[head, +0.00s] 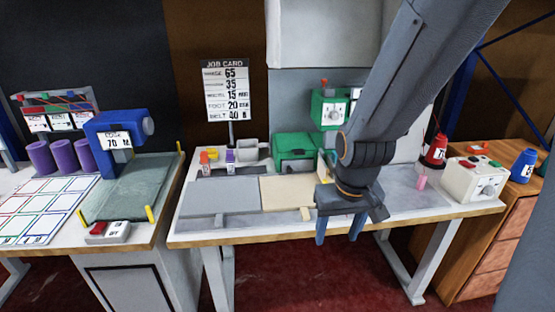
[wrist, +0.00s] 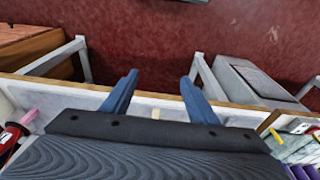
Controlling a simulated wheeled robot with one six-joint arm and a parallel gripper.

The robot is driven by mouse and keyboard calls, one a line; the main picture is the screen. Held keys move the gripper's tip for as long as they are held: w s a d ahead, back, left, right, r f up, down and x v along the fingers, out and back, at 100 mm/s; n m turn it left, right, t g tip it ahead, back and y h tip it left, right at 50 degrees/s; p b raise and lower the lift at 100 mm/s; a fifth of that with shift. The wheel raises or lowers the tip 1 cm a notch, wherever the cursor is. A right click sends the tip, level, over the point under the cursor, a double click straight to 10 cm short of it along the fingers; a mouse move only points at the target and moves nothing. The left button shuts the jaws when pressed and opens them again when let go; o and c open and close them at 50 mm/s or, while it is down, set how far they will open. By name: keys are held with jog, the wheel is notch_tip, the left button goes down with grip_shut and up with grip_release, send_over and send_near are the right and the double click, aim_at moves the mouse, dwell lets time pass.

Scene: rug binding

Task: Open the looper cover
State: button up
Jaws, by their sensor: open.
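The green machine (head: 330,108) stands at the back of the middle table, partly hidden by my arm. A green box-shaped part (head: 294,147) with a dark piece on its front sits at its left. It looks closed, but I cannot tell for sure that it is the looper cover. My gripper (head: 338,229) is open and empty, with its blue fingers pointing down at the table's front edge, right of and nearer than the green part. In the wrist view the two fingers (wrist: 158,82) are apart, with table edge and red floor beyond them. The machine does not show there.
A beige panel (head: 287,191) and grey plate (head: 222,196) lie on the middle table. A job card (head: 226,88) stands behind. A pink cylinder (head: 421,182), red bottle (head: 436,150) and white control box (head: 474,178) are at right. A blue machine (head: 122,140) is at left.

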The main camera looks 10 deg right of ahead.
jog(key=w+f+t+b, duration=0.3)
jog(key=w+t, duration=0.1)
jog(key=w, duration=0.7)
jog(key=w+f+t+b, duration=0.3)
jog(key=w, duration=0.8)
jog(key=t+b, duration=0.7)
jog(key=t, duration=0.1)
send_near(300, 154)
jog(key=shift+w+a+f, duration=0.1)
jog(key=shift+w+f, duration=0.2)
jog(key=shift+f, duration=0.55)
jog(key=shift+t, duration=0.5)
jog(key=shift+w+r, duration=0.25)
jog(key=shift+w, duration=1.9)
jog(key=shift+w+r, duration=0.2)
jog(key=shift+w, duration=2)
